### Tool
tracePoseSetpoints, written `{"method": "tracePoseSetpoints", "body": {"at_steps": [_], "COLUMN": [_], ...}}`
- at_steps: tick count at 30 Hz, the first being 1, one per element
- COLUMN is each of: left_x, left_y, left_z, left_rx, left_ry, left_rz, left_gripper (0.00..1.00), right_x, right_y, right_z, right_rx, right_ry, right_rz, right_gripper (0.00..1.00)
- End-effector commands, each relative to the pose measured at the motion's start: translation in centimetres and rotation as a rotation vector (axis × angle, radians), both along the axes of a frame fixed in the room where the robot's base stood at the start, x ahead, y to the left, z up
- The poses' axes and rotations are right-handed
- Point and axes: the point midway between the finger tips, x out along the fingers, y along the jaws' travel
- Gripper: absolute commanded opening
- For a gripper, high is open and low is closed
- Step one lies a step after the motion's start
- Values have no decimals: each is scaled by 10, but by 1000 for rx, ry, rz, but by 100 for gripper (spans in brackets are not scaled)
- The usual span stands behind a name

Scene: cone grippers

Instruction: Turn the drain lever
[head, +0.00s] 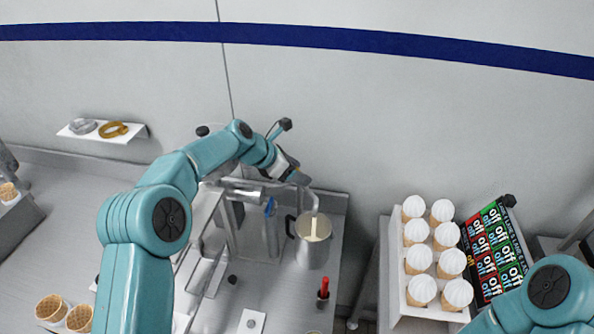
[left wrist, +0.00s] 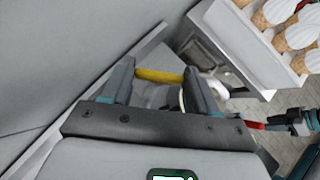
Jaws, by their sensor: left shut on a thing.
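My left gripper (head: 297,178) is high against the counter, just above the curved spout over the metal pitcher (head: 312,250). In the left wrist view, a yellow bar (left wrist: 160,76) spans the gap between the fingers of the same gripper (left wrist: 160,86), which is shut on it. The bar may be the drain lever's handle; I cannot tell for certain. In the head view the gripper and wrist hide it. The pitcher stands upright below, with pale contents. My right arm shows at the lower right, but I cannot make out its gripper.
A blue-handled part (head: 269,206) stands left of the pitcher, and a red-handled item (head: 323,288) stands in front. A white rack (head: 394,285) of white-topped cones and a board of "off" labels (head: 494,250) are at right.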

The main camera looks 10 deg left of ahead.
Motion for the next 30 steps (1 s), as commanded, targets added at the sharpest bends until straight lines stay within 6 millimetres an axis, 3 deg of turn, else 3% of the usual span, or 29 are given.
{"method": "tracePoseSetpoints", "body": {"at_steps": [10, 11, 12, 13, 23, 30], "left_x": [0, 0, 0, 0, 0, -3], "left_y": [2, 2, 2, 2, 1, -2], "left_z": [1, 1, 1, 1, 1, -1], "left_rx": [0, 0, 0, 0, 1, 5], "left_ry": [-1, -1, -2, -2, -1, 2], "left_rz": [-16, -16, -16, -16, -7, 168], "left_gripper": [29, 66, 79, 85, 85, 85], "right_x": [0, 0, 0, 0, 0, 0], "right_y": [0, 0, 0, 0, 0, 0], "right_z": [0, 0, 0, 0, 0, -4], "right_rx": [0, 0, 0, 0, 0, 0], "right_ry": [0, 0, 0, 0, 0, 0], "right_rz": [0, 0, 0, 0, 0, 0], "right_gripper": [36, 36, 36, 36, 36, 36]}}
